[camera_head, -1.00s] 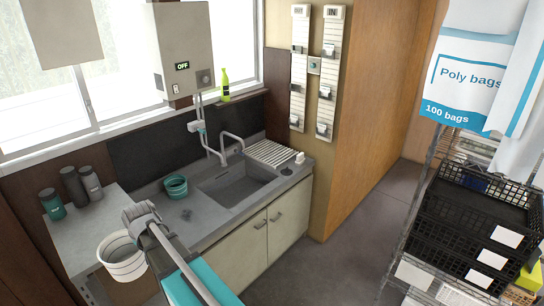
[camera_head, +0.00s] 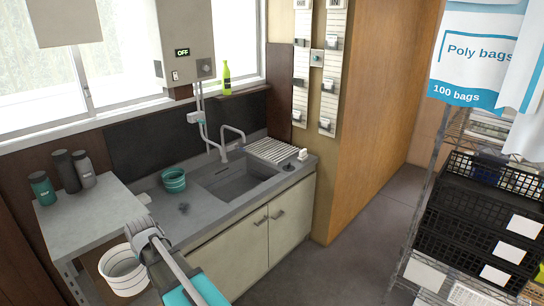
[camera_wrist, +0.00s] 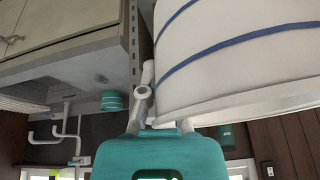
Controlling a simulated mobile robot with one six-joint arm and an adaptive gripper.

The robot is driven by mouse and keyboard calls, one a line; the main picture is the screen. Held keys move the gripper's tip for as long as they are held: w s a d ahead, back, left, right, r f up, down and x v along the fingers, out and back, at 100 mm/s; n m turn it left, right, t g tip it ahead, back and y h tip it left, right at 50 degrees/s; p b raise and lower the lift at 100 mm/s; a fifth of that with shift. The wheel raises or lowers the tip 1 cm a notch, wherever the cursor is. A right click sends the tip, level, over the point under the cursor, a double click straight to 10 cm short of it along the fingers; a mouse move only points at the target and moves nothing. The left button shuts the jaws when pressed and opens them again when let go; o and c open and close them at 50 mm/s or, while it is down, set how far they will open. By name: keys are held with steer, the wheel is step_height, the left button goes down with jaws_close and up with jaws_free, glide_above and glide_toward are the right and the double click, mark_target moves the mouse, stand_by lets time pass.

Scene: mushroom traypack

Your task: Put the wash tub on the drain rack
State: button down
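The wash tub, which I take to be the white tub with blue bands (camera_head: 124,275), is upright in front of the side table's edge. It fills the upper right of the wrist view (camera_wrist: 235,60). My gripper (camera_head: 143,228) is at its right side, near the rim. In the wrist view one finger (camera_wrist: 143,95) runs along the wall; the other is mostly hidden behind the tub. The gripper looks shut on the tub's edge, though the contact is partly hidden. The drain rack (camera_head: 272,150) is a ribbed white rack right of the sink, with no tub on it.
A teal tub (camera_head: 174,181) stands on the counter (camera_head: 205,210) left of the sink (camera_head: 240,182). Several bottles stand on the side table (camera_head: 85,215). A tap (camera_head: 232,134) rises behind the sink. A wire shelf with black crates (camera_head: 475,225) is at right; floor between is clear.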

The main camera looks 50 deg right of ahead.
step_height(320, 180, down, 6)
steer(key=b, duration=0.4)
steer(key=shift+r, duration=0.2)
steer(key=shift+s, duration=0.1)
